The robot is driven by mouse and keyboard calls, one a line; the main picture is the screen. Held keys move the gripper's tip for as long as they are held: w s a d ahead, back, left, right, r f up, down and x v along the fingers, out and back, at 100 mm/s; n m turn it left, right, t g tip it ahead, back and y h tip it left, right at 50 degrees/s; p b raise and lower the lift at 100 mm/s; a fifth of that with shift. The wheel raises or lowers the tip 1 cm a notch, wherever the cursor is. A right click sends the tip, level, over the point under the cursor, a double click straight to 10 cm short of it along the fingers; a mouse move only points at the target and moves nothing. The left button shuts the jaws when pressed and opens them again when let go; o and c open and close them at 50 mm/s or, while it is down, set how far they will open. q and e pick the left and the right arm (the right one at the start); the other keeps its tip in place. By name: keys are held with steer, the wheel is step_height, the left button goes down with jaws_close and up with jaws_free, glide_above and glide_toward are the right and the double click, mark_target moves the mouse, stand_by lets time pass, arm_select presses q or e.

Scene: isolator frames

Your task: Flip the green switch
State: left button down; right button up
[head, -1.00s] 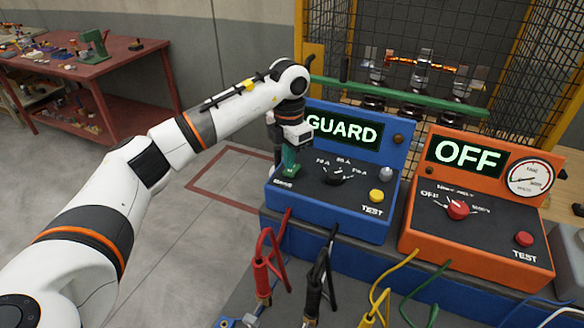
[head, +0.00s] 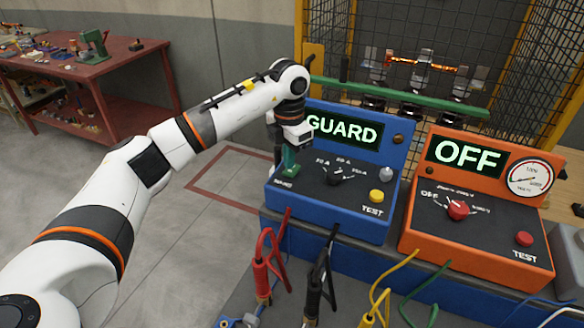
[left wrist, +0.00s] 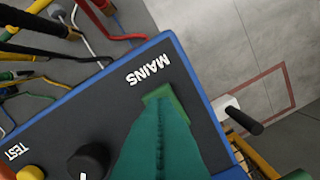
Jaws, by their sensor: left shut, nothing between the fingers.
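The blue tester box (head: 325,215) has a lit display reading GUARD. The green switch (head: 289,173) is at the left of its dark panel, by the MAINS label, and mostly hidden by my left gripper (head: 290,165). In the left wrist view, a lighter green edge of the switch (left wrist: 172,99) shows just past the teal fingertips of the left gripper (left wrist: 160,108). The fingers are shut together with nothing between them, at or against the switch. I cannot tell contact or which way the switch is tilted. My right gripper is not in view.
The blue box also has a black knob (head: 334,176) and a yellow TEST button (head: 376,196). An orange box (head: 480,257) reading OFF stands to the right. Cables with clips (head: 262,277) hang in front. A mesh cage (head: 400,40) stands behind. Open floor lies left.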

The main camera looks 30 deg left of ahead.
mark_target(289, 172)
arm_select(q)
steer(key=shift+f+b, duration=0.6)
steer(key=shift+f, duration=0.35)
stand_by(0.8)
steer(key=shift+w+r+p, duration=0.1)
steer(key=shift+r+p, duration=0.5)
steer(key=shift+r, duration=0.2)
steer(key=shift+r+p, duration=1.75)
steer(key=shift+r, duration=1)
steer(key=shift+f, duration=0.1)
